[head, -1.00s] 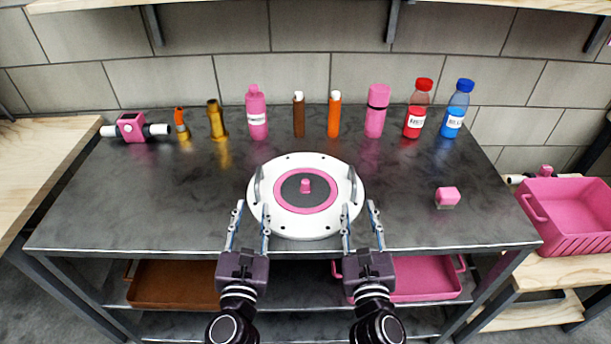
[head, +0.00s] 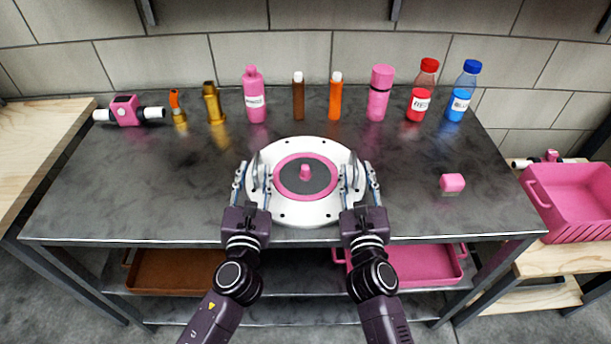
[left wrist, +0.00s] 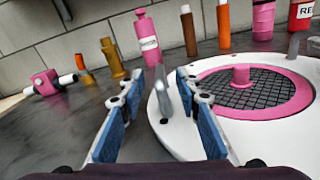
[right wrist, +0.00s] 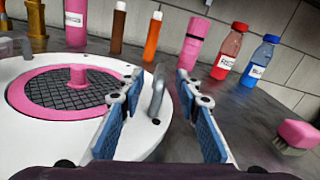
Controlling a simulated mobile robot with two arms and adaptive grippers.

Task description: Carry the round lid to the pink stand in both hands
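The round lid (head: 318,218) lies flat on the dark worktop. It is white with a pink ring, a dark mesh centre, a pink knob and an upright grey handle on each side. My left gripper (head: 253,174) is open, its fingers on either side of the left handle, which also shows in the left wrist view (left wrist: 161,92). My right gripper (head: 358,174) is open in the same way around the right handle, which shows in the right wrist view (right wrist: 157,92). Neither gripper visibly squeezes its handle. I cannot make out a pink stand for certain.
Along the back stand a pink bottle (head: 254,98), a red-capped bottle (head: 422,92), a blue-capped bottle (head: 463,92) and several other containers. A pink crate (head: 570,205) sits on the right bench.

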